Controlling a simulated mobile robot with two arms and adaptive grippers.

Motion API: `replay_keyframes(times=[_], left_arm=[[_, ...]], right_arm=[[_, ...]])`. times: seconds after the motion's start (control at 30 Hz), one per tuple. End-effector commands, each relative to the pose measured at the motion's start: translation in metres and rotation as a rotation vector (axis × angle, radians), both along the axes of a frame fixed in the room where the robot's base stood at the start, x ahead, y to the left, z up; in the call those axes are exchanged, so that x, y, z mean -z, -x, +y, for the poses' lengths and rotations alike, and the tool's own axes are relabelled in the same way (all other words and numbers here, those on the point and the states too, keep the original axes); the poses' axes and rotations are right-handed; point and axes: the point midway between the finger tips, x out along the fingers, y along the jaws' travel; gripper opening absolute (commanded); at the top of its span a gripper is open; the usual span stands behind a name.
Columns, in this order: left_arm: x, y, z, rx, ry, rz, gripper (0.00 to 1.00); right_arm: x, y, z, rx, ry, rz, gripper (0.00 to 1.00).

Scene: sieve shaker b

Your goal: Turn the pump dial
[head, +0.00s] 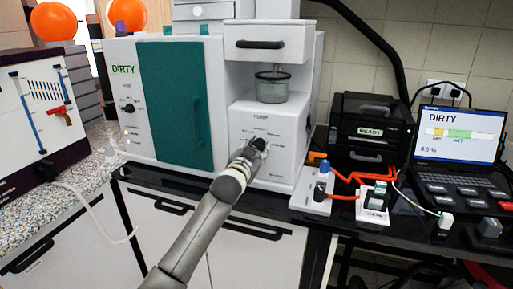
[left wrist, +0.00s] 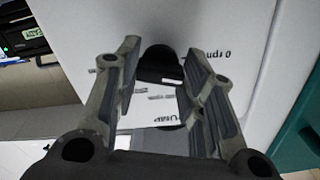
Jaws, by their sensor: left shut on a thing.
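The pump dial is a small black knob on the lower front of the white machine (head: 272,178), under the word PUMP; in the left wrist view the dial (left wrist: 160,66) sits between the two fingers. My left gripper (head: 257,146) comes up from below and is shut on the dial, hiding most of it in the head view. The fingers also show in the left wrist view (left wrist: 158,85), one on each side of the knob. My right gripper is in neither view.
A green door (head: 176,100) is left of the dial on the white machine. A glass jar (head: 273,84) hangs in the recess above. To the right are a switch box (head: 313,203) with orange cables, a black box (head: 366,140) marked READY and a laptop (head: 459,135) reading DIRTY.

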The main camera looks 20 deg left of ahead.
Motion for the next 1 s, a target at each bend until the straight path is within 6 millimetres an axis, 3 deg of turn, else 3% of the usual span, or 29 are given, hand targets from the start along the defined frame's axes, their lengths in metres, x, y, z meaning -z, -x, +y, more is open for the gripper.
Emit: replay_keyframes(times=[0.43, 1.0], left_arm=[[0.001, 0.000, -0.001, 0.000, 0.295, 0.013, 0.14], [0.001, 0.000, 0.000, 0.000, 0.369, 0.016, 0.14]], right_arm=[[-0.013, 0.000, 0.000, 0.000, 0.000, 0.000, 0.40], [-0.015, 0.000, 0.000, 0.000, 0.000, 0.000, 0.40]])
